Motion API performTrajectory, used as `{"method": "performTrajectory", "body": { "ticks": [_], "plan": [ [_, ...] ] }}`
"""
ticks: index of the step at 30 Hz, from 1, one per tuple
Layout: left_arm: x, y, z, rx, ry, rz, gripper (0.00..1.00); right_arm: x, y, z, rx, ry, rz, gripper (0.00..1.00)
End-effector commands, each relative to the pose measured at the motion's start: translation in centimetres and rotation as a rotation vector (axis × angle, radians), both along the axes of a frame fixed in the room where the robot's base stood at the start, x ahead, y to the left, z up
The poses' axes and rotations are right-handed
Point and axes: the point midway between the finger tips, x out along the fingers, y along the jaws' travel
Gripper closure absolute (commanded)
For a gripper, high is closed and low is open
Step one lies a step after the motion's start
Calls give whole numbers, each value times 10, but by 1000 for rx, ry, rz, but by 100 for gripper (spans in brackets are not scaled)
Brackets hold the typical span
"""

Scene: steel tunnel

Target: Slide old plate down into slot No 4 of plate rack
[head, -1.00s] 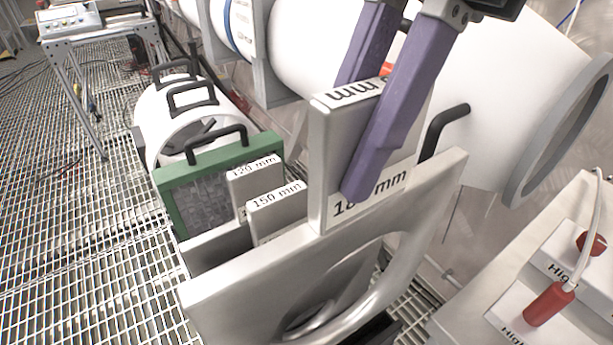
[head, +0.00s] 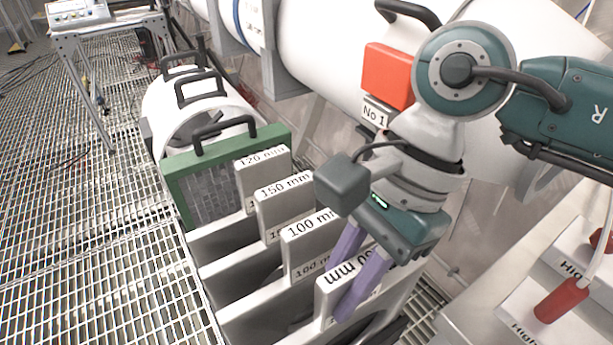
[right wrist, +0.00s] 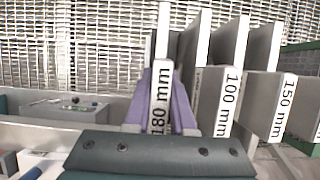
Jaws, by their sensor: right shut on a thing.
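My right gripper (head: 342,288) is shut on the top tab of a grey plate (head: 332,294) marked 180 mm, one purple finger on each side. In the right wrist view, the gripper (right wrist: 162,98) also pinches this tab (right wrist: 161,125). The held plate stands upright at the near end of a row, roughly parallel to the grey plates marked 100 mm (head: 308,243), 150 mm (head: 284,200) and 120 mm (head: 262,165). Its lower part is largely hidden, so I cannot tell how deep it sits. The rack and its slot numbers are not clearly visible. My left gripper is out of view.
A green-framed panel with a black handle (head: 180,185) stands at the row's far end, before a white cylinder (head: 160,108). A large white pipe (head: 330,50) and a red No 1 box (head: 386,76) lie behind. A bench with a red plug (head: 560,300) is at right.

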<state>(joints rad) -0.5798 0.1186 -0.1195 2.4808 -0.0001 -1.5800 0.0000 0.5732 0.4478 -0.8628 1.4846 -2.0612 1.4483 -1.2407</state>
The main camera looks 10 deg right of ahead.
Motion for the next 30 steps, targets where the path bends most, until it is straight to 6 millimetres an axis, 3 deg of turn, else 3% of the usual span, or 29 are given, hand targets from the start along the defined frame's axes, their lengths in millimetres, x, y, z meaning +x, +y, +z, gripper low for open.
{"method": "performTrajectory", "body": {
  "ticks": [12,13,20,30],
  "plan": [
    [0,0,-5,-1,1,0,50,1,0,-5,2,-3,-1,100],
    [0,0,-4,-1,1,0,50,0,0,-5,0,-2,-1,75],
    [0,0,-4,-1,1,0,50,0,0,-4,-1,-1,0,50],
    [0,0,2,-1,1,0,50,0,0,1,0,-1,-1,48]
  ]
}}
